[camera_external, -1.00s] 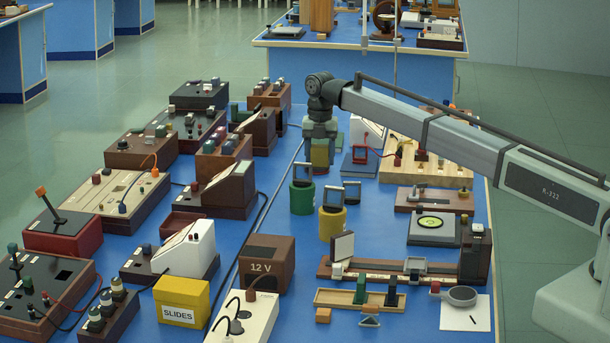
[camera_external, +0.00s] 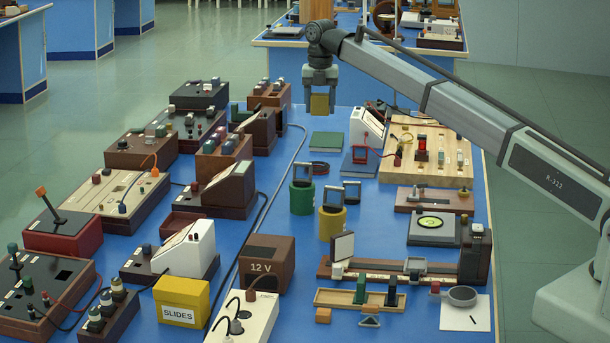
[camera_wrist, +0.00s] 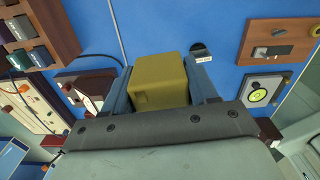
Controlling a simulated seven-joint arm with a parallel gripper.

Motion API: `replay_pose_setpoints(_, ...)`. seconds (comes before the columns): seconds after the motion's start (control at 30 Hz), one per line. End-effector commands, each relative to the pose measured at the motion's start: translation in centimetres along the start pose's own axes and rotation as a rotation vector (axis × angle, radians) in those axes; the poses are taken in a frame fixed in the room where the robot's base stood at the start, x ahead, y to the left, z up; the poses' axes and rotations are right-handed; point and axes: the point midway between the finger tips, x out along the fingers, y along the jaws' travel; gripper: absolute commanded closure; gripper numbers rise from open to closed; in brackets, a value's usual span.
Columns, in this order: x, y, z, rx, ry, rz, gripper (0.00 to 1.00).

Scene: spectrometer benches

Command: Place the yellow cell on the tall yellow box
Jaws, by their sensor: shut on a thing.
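My gripper (camera_external: 320,96) is at the far end of the bench, raised above the blue top. It is shut on a yellow block (camera_external: 320,104), which I take to be the yellow cell. In the wrist view the yellow cell (camera_wrist: 160,79) sits between the two fingers (camera_wrist: 160,88), apart from the surface below. A yellow box labelled SLIDES (camera_external: 181,301) stands at the front left, the only yellow box I see on the bench. It is well apart from my gripper. Its top looks clear.
Green (camera_external: 302,197) and yellow (camera_external: 332,222) cylinders with framed tops stand mid-bench. A brown 12 V box (camera_external: 267,263) stands right of the SLIDES box, with a cabled white unit (camera_external: 243,318) in front. Instruments crowd the left; a wooden board (camera_external: 430,150) lies right.

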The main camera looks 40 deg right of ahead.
Motion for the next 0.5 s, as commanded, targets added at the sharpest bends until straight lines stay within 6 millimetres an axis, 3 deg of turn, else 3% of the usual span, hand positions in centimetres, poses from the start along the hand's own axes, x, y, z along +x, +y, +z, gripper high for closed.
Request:
replay_pose_setpoints(0.13, -2.7, 0.1, 0.1, 0.000, -0.001, 0.002, 0.78)
replay_pose_setpoints(0.37, -2.3, 3.3, -4.1, -0.047, 0.000, 0.000, 0.78)
replay_pose_setpoints(0.5, -2.2, 5.8, -7.4, -0.085, 0.000, 0.000, 0.78)
